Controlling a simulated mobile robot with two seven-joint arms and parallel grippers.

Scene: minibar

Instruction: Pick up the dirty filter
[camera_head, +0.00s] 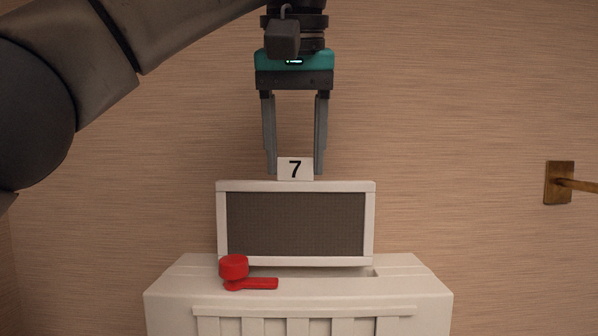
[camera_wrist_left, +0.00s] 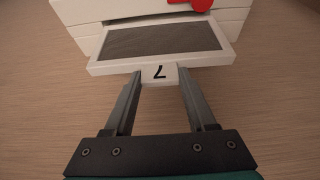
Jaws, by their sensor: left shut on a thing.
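The dirty filter (camera_head: 295,224) is a white frame around a dark grey-brown mesh panel, with a white tab marked 7 on its top edge. My left gripper (camera_head: 295,171) points straight down and is shut on the tab, one finger on each side of it. The filter stands upright above the slot in the white unit. Its bottom edge shows near the slot; I cannot tell whether any part is still inside. The filter (camera_wrist_left: 165,41) also shows in the left wrist view, with the tab between the fingers (camera_wrist_left: 160,77). My right gripper is not in view.
The white unit (camera_head: 410,289) has a slatted front. A red part with a round knob and flat handle (camera_head: 234,266) sits on its top, in front of the filter's lower left corner. A brass wall fixture (camera_head: 559,183) is at the right. The wall is close behind.

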